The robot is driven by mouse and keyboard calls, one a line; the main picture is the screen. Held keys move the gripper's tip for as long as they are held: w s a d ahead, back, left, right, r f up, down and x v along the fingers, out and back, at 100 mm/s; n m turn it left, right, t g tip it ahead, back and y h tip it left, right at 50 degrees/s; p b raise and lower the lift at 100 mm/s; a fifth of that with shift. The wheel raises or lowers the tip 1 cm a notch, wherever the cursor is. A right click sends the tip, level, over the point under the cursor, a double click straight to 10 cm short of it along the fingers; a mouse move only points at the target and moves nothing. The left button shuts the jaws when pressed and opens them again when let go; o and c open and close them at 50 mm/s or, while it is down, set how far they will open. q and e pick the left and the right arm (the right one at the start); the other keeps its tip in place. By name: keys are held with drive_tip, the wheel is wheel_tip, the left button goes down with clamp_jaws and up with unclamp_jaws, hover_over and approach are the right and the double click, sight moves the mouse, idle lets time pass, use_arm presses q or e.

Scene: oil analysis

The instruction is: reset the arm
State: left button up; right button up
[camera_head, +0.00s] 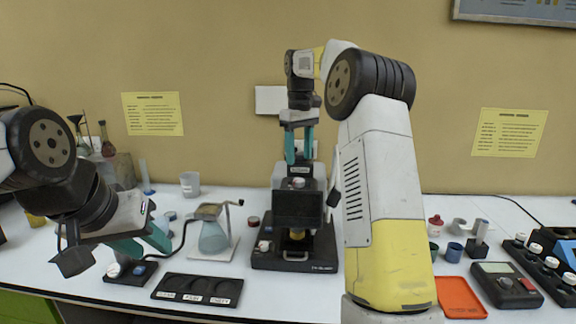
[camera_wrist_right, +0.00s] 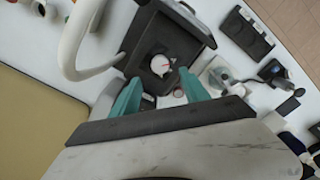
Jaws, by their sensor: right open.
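My right arm (camera_head: 385,190) rises in front of the bench and bends over at the top. Its gripper (camera_head: 299,160) points down above the black analysis machine (camera_head: 298,210). In the right wrist view the two teal fingers (camera_wrist_right: 160,76) are apart with nothing between them. Beyond them is the machine's top with a round white part (camera_wrist_right: 168,64) bearing a red mark. My left gripper (camera_head: 155,252) hangs low at the left, with its teal fingers apart and seemingly empty, above a small black stand (camera_head: 130,275).
A flask on a stand (camera_head: 213,235) and a black tray with three round wells (camera_head: 198,290) lie between the left gripper and the machine. An orange tray (camera_head: 461,297), a black meter (camera_head: 506,284) and a rack of bottles (camera_head: 545,270) are at the right.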

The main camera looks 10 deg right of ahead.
drive_tip(key=shift+r, duration=0.25)
drive_tip(key=shift+s+r, duration=0.1)
drive_tip(key=s+a+r+m+t, duration=0.1)
drive_tip(key=s+r, duration=0.1)
drive_tip(key=s, duration=0.5)
drive_tip(key=s+a+r+m+t, duration=0.1)
drive_tip(key=s+r+t, duration=0.15)
drive_tip(key=s, duration=0.55)
drive_tip(key=s+a+f+m+t+y, duration=0.1)
drive_tip(key=s+f, duration=0.3)
drive_tip(key=s, duration=0.5)
drive_tip(key=s+a+f+m+t+y, duration=0.1)
drive_tip(key=s+f, duration=0.3)
drive_tip(key=s, duration=0.5)
drive_tip(key=shift+a+f+m+t, duration=0.2)
drive_tip(key=shift+a+m+t, duration=0.2)
drive_tip(key=shift+m, duration=0.3)
